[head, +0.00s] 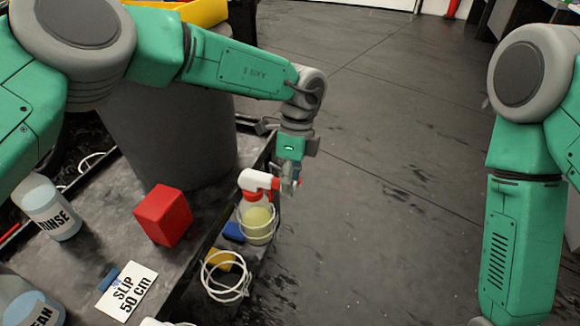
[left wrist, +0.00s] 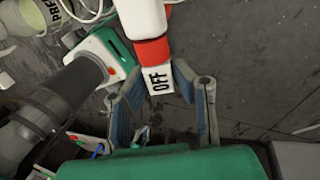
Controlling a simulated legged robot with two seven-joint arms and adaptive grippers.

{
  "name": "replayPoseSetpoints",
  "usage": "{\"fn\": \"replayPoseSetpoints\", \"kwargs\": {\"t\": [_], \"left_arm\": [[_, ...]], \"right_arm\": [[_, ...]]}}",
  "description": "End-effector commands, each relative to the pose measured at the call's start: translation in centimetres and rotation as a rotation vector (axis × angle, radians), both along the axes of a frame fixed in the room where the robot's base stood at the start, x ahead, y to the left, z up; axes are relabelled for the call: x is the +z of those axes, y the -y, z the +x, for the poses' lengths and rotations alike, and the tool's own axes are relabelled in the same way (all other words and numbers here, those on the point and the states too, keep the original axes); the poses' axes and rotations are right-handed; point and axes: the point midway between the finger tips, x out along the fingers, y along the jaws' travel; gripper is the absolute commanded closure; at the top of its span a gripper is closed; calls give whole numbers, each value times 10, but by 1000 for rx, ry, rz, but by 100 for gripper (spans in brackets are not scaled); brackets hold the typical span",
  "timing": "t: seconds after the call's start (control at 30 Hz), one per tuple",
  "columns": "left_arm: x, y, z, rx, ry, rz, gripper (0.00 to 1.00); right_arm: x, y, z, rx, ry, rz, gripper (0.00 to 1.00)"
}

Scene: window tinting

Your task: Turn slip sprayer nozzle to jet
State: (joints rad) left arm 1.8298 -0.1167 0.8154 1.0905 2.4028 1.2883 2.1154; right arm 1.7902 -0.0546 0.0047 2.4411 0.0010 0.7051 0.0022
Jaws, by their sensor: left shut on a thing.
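The slip sprayer (head: 257,222) stands upright in a wire ring at the bench's right edge. It has a clear bottle with pale yellow liquid and a red and white spray head (head: 254,181). My left gripper (head: 290,185) is at the front of the spray head. The nozzle's other faces are hidden. My right arm hangs at the right of the head view; its gripper is out of frame.
A sign (head: 127,292) reads "SLIP 50 cm". A red block (head: 163,215) and a bottle marked RINSE (head: 50,208) stand on the dark bench. Open floor (head: 400,200) lies to the right.

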Motion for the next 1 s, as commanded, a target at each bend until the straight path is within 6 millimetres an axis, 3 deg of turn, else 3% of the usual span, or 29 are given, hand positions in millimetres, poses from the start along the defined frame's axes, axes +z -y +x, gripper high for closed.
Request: {"fn": "replayPoseSetpoints", "kwargs": {"t": [0.03, 0.17, 0.7, 1.0], "left_arm": [[3, 1, 1, 4, -32, 8, 100], [-1, 1, 2, 3, -106, 34, 100], [-6, 1, 4, 2, -285, 92, 100], [-5, 0, 6, 1, -320, 106, 100]], "right_arm": [[10, 0, 0, 0, 0, 0, 100], [11, 0, 0, 0, 0, 0, 100], [-27, 0, -1, 0, -1, 0, 100], [-38, 0, -1, 0, -1, 0, 100]]}}
